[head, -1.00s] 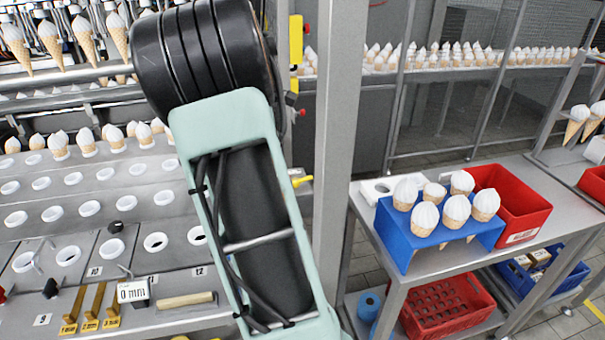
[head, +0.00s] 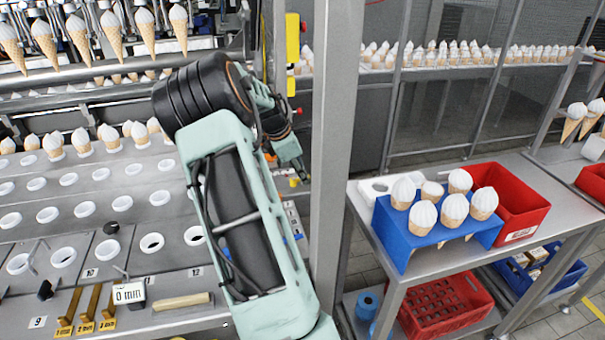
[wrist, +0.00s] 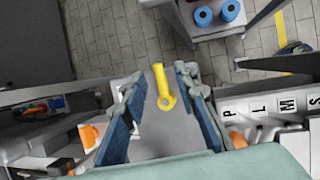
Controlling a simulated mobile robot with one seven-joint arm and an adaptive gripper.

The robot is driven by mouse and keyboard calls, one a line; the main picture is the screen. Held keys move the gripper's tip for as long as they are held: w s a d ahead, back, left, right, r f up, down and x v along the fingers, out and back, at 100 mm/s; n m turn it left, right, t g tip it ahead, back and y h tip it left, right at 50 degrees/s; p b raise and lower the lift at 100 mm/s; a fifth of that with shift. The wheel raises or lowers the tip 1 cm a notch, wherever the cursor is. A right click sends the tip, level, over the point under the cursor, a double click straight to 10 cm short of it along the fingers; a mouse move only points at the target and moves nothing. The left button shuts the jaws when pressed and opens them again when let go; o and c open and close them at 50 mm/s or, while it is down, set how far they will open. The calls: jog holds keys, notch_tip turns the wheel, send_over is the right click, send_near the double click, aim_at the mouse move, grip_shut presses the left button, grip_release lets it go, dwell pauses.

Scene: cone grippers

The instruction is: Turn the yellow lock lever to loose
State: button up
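The yellow lock lever (wrist: 164,88) shows in the wrist view as a short bar with a ring at its near end, on a grey surface. Only a small yellow bit (head: 294,182) shows beside my gripper in the head view. My gripper (wrist: 160,76) is open, with one blue-padded finger on each side of the lever in the picture. Nothing is held, and I cannot tell how far the fingertips are above the lever. In the head view my gripper (head: 303,177) points down just left of the grey post. The lever's loose marking cannot be made out.
A grey upright post (head: 338,150) stands close right of my gripper. A panel lettered P, L, M, S (wrist: 272,106) lies right in the wrist view, with an orange knob (wrist: 238,140) near it. A blue cone holder (head: 405,245) and red bin (head: 520,215) stand on the side table.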

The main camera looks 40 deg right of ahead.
jog(key=shift+d+f, duration=0.2)
jog(key=shift+f, duration=0.2)
jog(key=shift+c, duration=0.3)
grip_shut()
